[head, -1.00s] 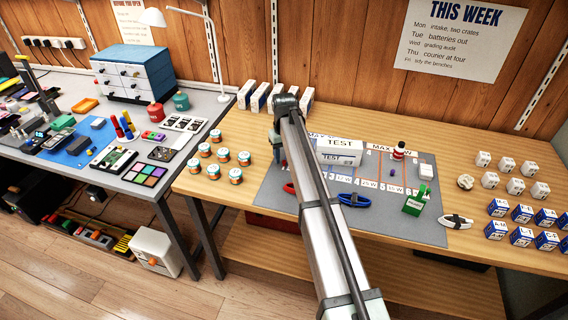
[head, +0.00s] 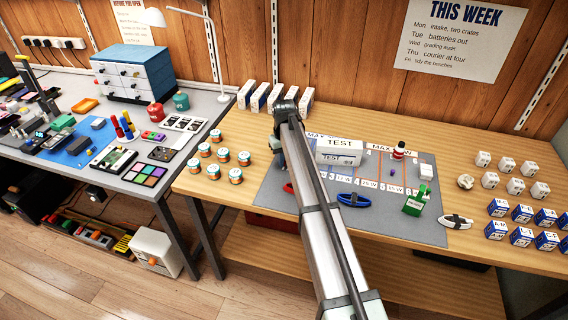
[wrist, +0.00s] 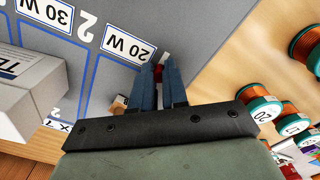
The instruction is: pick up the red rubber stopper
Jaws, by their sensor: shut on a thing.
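In the wrist view, my gripper (wrist: 158,78) has its two blue fingers close together with a small red piece between their tips. This looks like the red rubber stopper (wrist: 158,70); only a small part of it shows. It is over the grey mat (wrist: 200,50), near the "20 W" label. I cannot tell whether it is touching the mat or lifted. In the head view, my arm hides the fingertips and the stopper.
A white "TEST" box (head: 340,150) stands on the mat, right of my arm. Several orange-and-teal spools (head: 222,155) stand left of the mat.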

